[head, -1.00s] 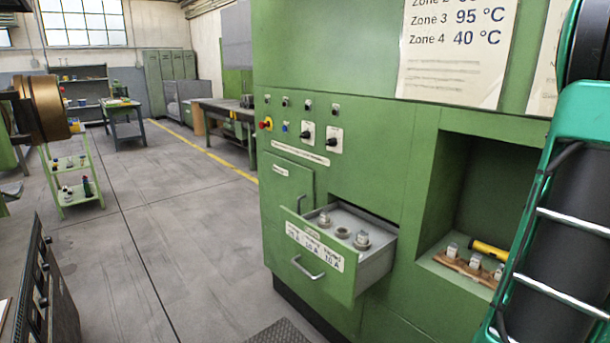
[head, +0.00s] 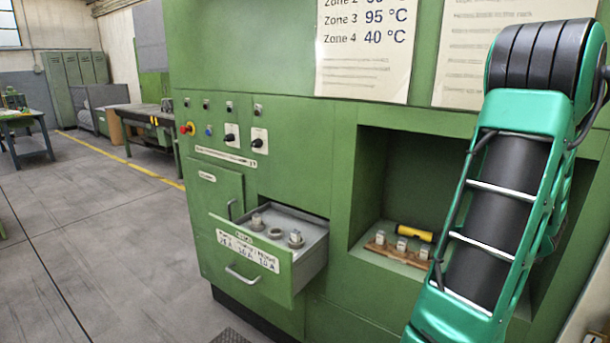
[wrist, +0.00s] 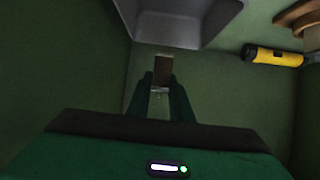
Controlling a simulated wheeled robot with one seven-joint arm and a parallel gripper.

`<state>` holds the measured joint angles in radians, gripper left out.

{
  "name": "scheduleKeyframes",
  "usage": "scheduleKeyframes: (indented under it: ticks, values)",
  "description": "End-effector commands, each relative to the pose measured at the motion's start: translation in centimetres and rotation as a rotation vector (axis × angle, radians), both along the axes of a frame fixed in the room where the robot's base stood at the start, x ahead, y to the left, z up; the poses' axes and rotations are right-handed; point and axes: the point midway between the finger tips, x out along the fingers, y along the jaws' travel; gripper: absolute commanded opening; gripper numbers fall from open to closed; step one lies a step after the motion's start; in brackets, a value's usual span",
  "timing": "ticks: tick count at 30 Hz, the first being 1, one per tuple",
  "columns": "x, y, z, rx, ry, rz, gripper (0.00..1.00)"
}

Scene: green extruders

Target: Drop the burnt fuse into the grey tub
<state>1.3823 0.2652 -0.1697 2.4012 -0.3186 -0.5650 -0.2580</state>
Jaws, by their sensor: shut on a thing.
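My gripper (wrist: 160,85) shows in the wrist view, shut on a small brownish, block-like piece with a pale lower end, which I take to be the burnt fuse (wrist: 163,68). It sticks out beyond the fingertips. A grey tub (wrist: 180,30) shows at the top of the wrist view, beyond the fuse and apart from it in the picture; its far part is cut off. In the head view my gripper is out of sight, and my green arm covers part of the niche (head: 385,150). I cannot see the tub there.
A yellow cylinder (head: 415,232) lies in the niche behind a wooden rack (head: 381,247) with several pale fuses. The cylinder also shows in the wrist view (wrist: 275,56). An open drawer (head: 250,262) with fuse sockets juts out left of the niche.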

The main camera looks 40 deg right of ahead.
Motion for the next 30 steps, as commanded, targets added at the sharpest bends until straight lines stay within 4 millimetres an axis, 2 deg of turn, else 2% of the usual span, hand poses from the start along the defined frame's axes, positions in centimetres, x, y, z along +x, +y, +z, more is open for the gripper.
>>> scheduleKeyframes:
  ticks: [6,17,18,20,30]
  values:
    - [0.0,0.0,-1.6,0.0,-0.001,0.0,0.0]
    - [0.0,0.0,-1.9,-0.001,0.0,0.0,0.0]
    - [0.0,0.0,-1.9,-0.001,0.0,0.0,0.27]
    - [0.0,0.0,-1.9,-0.001,0.0,0.0,0.41]
    - [0.0,0.1,-1.8,-0.001,0.0,0.0,0.41]
